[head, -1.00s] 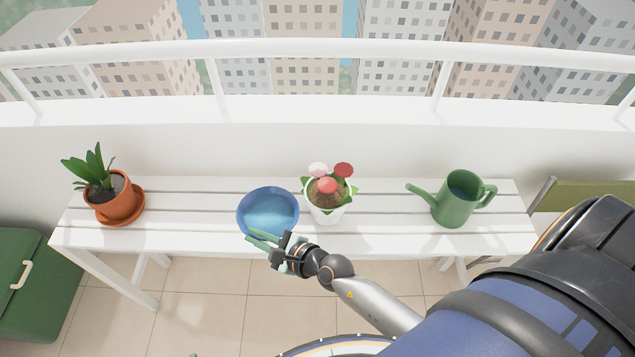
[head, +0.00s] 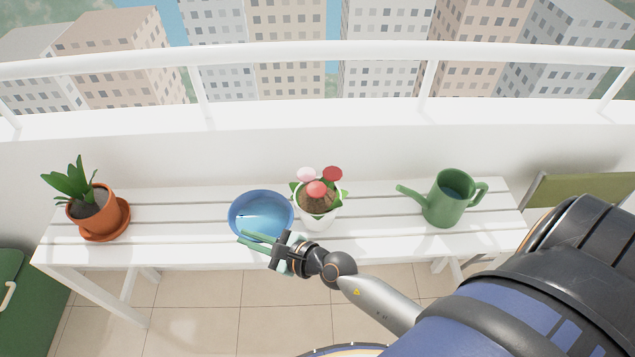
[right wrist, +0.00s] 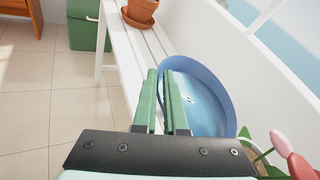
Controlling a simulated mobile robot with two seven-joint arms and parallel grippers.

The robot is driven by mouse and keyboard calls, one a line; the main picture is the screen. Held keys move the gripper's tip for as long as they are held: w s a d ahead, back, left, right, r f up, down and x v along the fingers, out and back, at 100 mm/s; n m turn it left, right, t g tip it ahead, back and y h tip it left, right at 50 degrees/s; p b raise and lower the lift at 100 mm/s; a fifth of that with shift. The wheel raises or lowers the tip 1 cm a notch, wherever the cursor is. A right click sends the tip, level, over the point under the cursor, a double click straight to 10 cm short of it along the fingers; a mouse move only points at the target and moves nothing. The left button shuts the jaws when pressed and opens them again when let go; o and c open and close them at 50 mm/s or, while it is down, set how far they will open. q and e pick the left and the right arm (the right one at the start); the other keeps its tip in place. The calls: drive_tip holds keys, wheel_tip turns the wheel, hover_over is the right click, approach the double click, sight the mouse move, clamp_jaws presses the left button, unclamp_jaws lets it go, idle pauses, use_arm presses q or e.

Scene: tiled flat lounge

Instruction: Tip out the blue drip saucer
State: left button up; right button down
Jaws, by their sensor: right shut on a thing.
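The blue drip saucer (head: 245,202) is a round, shallow dish on the white slatted bench, just left of the flower pot. Pale, shiny liquid, apparently water, covers its floor; it also shows in the right wrist view (right wrist: 222,88). My right gripper (head: 255,244) reaches it from the front. Its green fingers (right wrist: 164,88) are shut on the saucer's near rim, which is mostly hidden between them. The saucer looks about level; I cannot tell whether it is lifted off the slats. My left gripper is not in view.
The white bench (head: 150,217) also holds a terracotta plant pot (head: 92,210) at left, a white pot of flowers (head: 320,216) close beside the saucer, and a green watering can (head: 448,205) at right. A wall and railing (head: 300,52) stand behind. Bench space left of the saucer is clear.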

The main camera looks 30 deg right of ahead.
sight(261, 226)
drive_tip(key=shift+d+r+m+t+y+b, duration=0.3)
drive_tip(key=shift+d+r+b, duration=0.3)
drive_tip(key=shift+b, duration=0.4)
drive_tip(key=shift+d+r+m+t+y+b, duration=0.1)
drive_tip(key=shift+d+r+m+y+b, duration=0.1)
drive_tip(key=shift+d+r+m+b, duration=0.45)
drive_tip(key=shift+d+b, duration=0.25)
drive_tip(key=shift+b, duration=0.5)
drive_tip(key=shift+d+r+y, duration=0.25)
drive_tip(key=shift+r+y, duration=0.05)
drive_tip(key=shift+r, duration=0.05)
drive_tip(key=shift+d+r, duration=0.1)
drive_tip(key=shift+r, duration=0.1)
drive_tip(key=shift+s+d+r+m+t+y+b, duration=0.15)
drive_tip(key=shift+d+r+m+b, duration=0.15)
drive_tip(key=shift+d+r+b, duration=0.2)
drive_tip(key=shift+w+d+r+m+t+y+b, duration=0.15)
drive_tip(key=shift+d+r+m+b, duration=0.15)
drive_tip(key=shift+r, duration=0.25)
drive_tip(key=shift+s+d+b, duration=0.1)
drive_tip(key=shift+d+b, duration=0.2)
drive_tip(key=shift+b, duration=0.4)
drive_tip(key=shift+d+m+t+b, duration=0.3)
drive_tip(key=shift+d+b, duration=0.1)
drive_tip(key=shift+b, duration=0.3)
drive_tip(key=shift+d+b, duration=0.25)
drive_tip(key=shift+b, duration=0.15)
drive_tip(key=shift+d+m+b, duration=0.25)
drive_tip(key=shift+d+b, duration=0.05)
drive_tip(key=shift+b, duration=0.2)
